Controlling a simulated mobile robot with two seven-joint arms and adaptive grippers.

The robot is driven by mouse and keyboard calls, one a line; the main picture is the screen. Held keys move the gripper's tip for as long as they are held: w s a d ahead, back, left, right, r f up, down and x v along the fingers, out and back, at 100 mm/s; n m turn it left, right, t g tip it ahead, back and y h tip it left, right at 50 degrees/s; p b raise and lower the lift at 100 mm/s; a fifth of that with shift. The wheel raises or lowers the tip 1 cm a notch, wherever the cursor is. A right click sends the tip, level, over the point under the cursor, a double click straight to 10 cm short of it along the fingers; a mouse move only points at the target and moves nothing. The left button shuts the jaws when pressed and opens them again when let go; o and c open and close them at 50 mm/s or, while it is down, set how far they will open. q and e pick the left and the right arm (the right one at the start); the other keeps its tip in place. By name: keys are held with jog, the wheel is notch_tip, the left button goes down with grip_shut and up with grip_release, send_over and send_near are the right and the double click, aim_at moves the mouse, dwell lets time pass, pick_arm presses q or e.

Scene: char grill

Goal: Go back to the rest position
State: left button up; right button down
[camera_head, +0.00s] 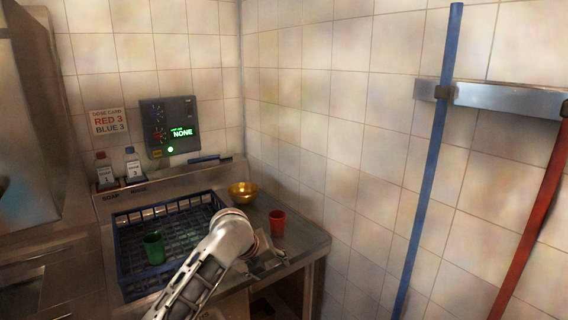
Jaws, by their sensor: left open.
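My left arm reaches in from the bottom of the head view, and its left gripper (272,262) is over the front right of the steel counter (305,240). The gripper is open and holds nothing that I can see. A red cup (277,223) stands on the counter just beyond it, apart from the fingers as far as I can tell. A green cup (154,248) stands in the blue rack (122,262) to the left of the arm. My arm hides part of the rack. My right gripper is not in view.
A gold bowl (242,192) sits at the back of the counter. Two bottles, one red-capped (104,170) and one blue-capped (133,163), stand at back left below a control panel (170,127). A blue pole (428,160) and a red pole (535,225) hang at right.

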pick_arm(q)
jog(key=s+a+f+n+t, duration=0.1)
jog(key=s+a+f+n, duration=0.3)
jog(key=s+f+n, duration=0.55)
jog(key=s+a+f+n+t, duration=0.1)
jog(key=s+a+f+n, duration=0.2)
jog(key=s+f+n, duration=0.7)
jog(key=s+a+f+n, duration=0.2)
jog(key=s+a+n, duration=0.1)
jog(key=s, duration=0.2)
jog(key=s+a+f+n+t, duration=0.1)
jog(key=s+a+f+n, duration=0.2)
jog(key=s, duration=0.3)
jog(key=s+a+f+n+t+y, duration=0.1)
jog(key=s+a+f+n, duration=0.2)
jog(key=s+a, duration=0.2)
jog(key=shift+s, duration=0.65)
